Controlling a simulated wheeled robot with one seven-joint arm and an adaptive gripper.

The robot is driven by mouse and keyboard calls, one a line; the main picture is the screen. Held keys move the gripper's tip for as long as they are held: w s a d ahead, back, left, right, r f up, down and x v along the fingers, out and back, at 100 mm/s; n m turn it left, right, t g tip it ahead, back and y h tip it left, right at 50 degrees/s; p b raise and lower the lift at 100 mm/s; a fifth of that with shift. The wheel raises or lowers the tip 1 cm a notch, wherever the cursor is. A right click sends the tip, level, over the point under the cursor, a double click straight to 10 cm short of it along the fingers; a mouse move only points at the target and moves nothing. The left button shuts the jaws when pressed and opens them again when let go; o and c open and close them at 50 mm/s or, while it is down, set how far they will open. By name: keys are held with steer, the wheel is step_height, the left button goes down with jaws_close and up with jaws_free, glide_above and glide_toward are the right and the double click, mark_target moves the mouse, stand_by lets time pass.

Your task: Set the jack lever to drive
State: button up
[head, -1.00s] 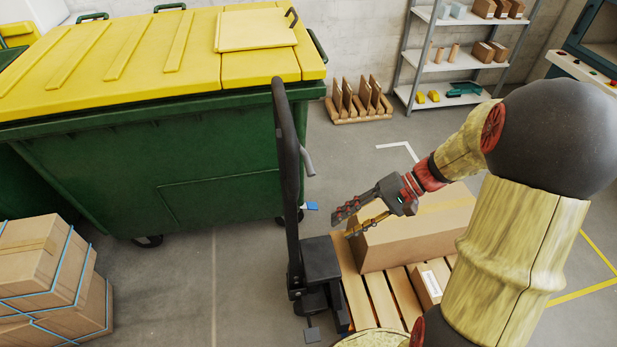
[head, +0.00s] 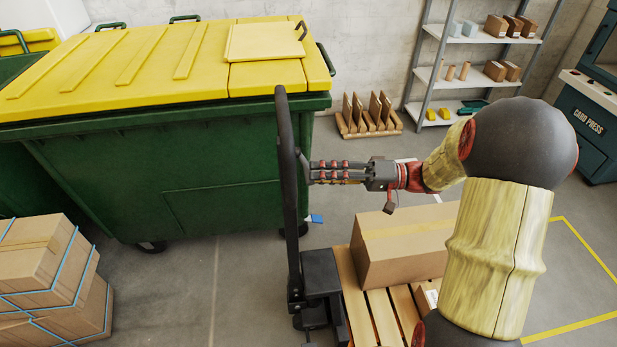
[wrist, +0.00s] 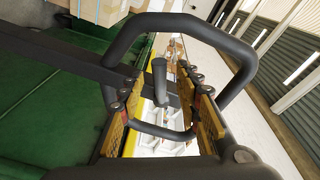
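The pallet jack's black handle (head: 285,150) stands upright in front of the green bin. Its loop (wrist: 185,22) spans the upper part of the wrist view. The grey jack lever (wrist: 160,80) sticks out within the loop and shows between my fingers there. In the head view the lever is mostly hidden by my fingertips. My gripper (head: 314,172) is level and points left, its tips beside the handle's upper part. In the wrist view my gripper (wrist: 162,92) has its fingers apart, with gaps beside the lever. I cannot tell whether a finger touches it.
The green bin (head: 120,190) with a yellow lid stands close behind the handle. A carton (head: 400,250) sits on the wooden pallet (head: 382,315) below my arm. Strapped cartons (head: 40,265) stand at the left. Shelves (head: 465,75) are at the back.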

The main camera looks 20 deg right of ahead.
mark_target(308, 176)
steer(key=shift+x, duration=1.6)
steer(key=shift+c, duration=0.7)
steer(key=c, duration=0.7)
jaws_close()
